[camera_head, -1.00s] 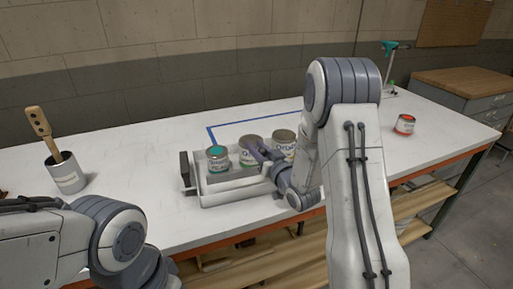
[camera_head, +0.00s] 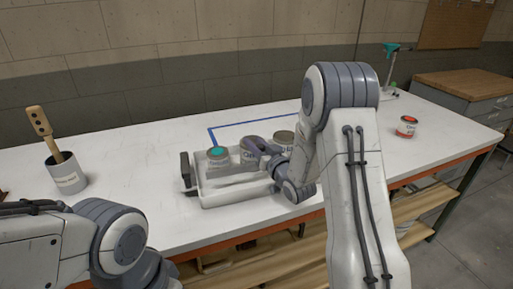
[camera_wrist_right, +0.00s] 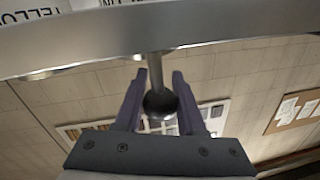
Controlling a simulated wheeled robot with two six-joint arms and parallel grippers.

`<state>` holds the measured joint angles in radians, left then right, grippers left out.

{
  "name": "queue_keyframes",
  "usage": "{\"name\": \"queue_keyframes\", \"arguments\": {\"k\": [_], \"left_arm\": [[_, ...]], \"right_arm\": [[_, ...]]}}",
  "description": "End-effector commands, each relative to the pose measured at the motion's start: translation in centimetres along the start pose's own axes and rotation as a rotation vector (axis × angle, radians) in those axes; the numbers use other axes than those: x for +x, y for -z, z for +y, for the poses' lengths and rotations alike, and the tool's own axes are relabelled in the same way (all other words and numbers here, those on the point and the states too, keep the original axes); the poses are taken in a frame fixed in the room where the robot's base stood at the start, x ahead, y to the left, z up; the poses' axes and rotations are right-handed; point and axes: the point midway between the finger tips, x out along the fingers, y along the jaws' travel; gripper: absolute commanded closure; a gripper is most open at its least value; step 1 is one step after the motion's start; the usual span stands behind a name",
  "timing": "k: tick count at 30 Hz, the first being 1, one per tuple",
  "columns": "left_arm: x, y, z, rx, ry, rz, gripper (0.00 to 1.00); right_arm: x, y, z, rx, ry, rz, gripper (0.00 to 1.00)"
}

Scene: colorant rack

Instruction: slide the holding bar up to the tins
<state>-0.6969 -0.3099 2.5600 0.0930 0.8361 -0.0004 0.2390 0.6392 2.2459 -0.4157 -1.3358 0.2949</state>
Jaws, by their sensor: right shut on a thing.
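Three tins stand in a row in the light grey rack (camera_head: 236,197) on the bench: a teal-topped tin (camera_head: 218,154) at left, a grey-topped tin (camera_head: 250,144) in the middle and another grey-topped tin (camera_head: 284,138) at right. The holding bar (camera_head: 229,177) runs along their front and hides their lower parts. In the right wrist view the bar (camera_wrist_right: 230,28) crosses the top, with tin labels just beyond it. My right gripper (camera_wrist_right: 159,82) is shut on the bar's round knob (camera_wrist_right: 159,103). My left gripper is out of view.
A grey pot (camera_head: 66,174) with a wooden stick stands at the left. A red-topped tin (camera_head: 406,126) and a teal-handled stand (camera_head: 390,55) are at the right. Blue tape (camera_head: 250,123) marks the bench behind the rack. The bench's left half is mostly clear.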

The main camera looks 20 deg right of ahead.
Motion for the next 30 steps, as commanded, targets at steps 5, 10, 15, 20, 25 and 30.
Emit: {"name": "queue_keyframes", "arguments": {"k": [5, 10, 15, 20, 25, 30], "left_arm": [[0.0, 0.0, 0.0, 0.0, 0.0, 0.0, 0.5], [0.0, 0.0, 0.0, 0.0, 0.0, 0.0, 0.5], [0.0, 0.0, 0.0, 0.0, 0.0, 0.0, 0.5], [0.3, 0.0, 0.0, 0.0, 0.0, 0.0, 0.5], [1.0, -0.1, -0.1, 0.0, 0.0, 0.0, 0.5], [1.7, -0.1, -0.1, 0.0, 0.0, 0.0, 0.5]], "right_arm": [[-0.1, 0.0, 0.0, 0.001, 0.0, -0.001, 0.42], [-0.1, 0.0, 0.0, 0.001, 0.0, -0.001, 0.31], [-0.1, 0.0, 0.0, 0.001, -0.001, -0.001, 0.31], [-1.3, -0.1, 0.1, 0.001, -0.003, -0.001, 0.31], [-4.4, -0.2, 0.2, 0.001, -0.005, -0.001, 0.31], [-8.0, -0.2, 0.2, 0.002, -0.005, 0.0, 0.31]]}}
